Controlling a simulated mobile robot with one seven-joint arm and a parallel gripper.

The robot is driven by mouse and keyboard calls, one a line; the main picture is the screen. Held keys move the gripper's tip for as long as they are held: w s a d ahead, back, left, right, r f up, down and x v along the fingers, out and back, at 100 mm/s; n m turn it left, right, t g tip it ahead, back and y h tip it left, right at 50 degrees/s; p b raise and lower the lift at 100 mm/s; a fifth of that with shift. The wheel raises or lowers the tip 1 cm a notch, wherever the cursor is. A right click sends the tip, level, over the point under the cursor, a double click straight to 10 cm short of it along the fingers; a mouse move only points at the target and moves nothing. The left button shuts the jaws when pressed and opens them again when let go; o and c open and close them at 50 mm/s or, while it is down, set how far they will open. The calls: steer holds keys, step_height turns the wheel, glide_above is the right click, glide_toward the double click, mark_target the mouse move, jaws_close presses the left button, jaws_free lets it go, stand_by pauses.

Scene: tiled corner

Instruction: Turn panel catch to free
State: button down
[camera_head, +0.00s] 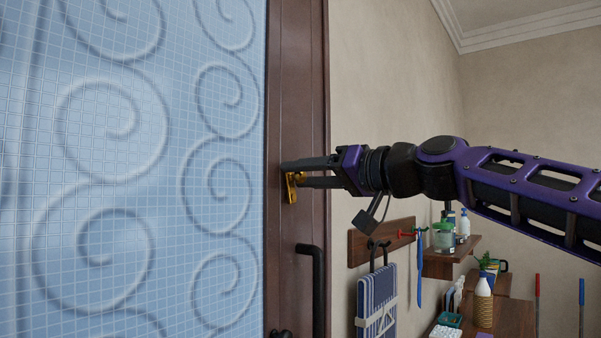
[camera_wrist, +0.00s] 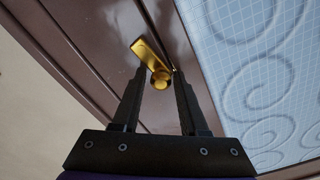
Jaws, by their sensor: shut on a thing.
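The panel catch (camera_wrist: 148,55) is a small brass lever with a round hub, mounted on the dark brown wooden frame (camera_head: 297,95). In the wrist view the lever points up and to the left, and its hub lies between my fingertips. The fingers partly hide the catch in the head view.
A blue tiled panel with raised spirals (camera_head: 130,170) fills the left. A black pull handle (camera_head: 318,290) stands below my gripper. A rack with a striped towel (camera_head: 377,302) and shelves with bottles (camera_head: 483,303) are at the lower right.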

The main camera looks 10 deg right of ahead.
steer(key=shift+w+f+m, duration=0.2)
steer(key=shift+f+m, duration=0.05)
steer(key=shift+m, duration=0.85)
steer(key=c, duration=0.7)
jaws_free()
steer(key=shift+o, duration=0.2)
steer(key=shift+r, duration=0.1)
steer(key=shift+d, duration=0.1)
steer(key=v, duration=1.7)
steer(key=shift+d+r, duration=0.15)
